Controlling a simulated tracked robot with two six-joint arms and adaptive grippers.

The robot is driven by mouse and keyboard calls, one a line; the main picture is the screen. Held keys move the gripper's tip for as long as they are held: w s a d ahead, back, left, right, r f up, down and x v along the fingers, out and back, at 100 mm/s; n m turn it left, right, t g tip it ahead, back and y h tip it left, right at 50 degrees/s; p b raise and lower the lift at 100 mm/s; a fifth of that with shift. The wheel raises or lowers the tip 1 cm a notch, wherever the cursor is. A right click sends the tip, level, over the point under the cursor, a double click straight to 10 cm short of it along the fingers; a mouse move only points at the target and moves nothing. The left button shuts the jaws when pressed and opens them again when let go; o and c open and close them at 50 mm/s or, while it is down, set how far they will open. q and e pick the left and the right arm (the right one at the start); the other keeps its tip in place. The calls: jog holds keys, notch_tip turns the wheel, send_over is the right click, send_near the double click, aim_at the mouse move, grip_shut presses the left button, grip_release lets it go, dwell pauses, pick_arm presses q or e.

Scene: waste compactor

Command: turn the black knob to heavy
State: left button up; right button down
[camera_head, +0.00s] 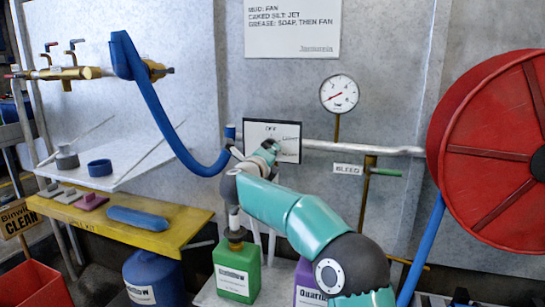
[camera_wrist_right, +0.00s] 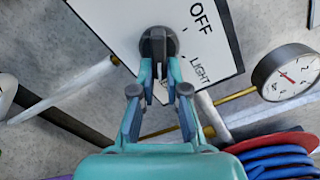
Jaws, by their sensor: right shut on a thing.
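The black knob (camera_wrist_right: 158,44) sits on a white dial panel (camera_wrist_right: 215,60) with a black edge. In the wrist view OFF is printed at its upper right and LIGHT lower at its right. The heavy mark is not readable. Where the knob points is hard to tell. My right gripper (camera_wrist_right: 159,72) is shut on the knob, one fingertip on each side. In the head view the panel (camera_head: 256,129) hangs on the grey wall, and my right gripper (camera_head: 270,149) reaches it from below and hides the knob. My left gripper is not in view.
A pressure gauge (camera_head: 339,94) and a green-handled bleed valve (camera_head: 385,172) are right of the panel. A red hose reel (camera_head: 478,190) stands far right. A blue hose (camera_head: 165,120) hangs at left. Bottles, including a green one (camera_head: 238,270), stand below my arm.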

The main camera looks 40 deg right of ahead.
jog(key=shift+r, duration=0.25)
jog(key=c, duration=1.3)
grip_release()
jog(key=shift+c, duration=0.2)
jog(key=shift+o, duration=0.8)
jog(key=shift+d, duration=0.1)
jog(key=shift+w+f, duration=0.1)
jog(key=shift+f, duration=0.15)
jog(key=v, duration=1.2)
jog(key=shift+f, duration=0.1)
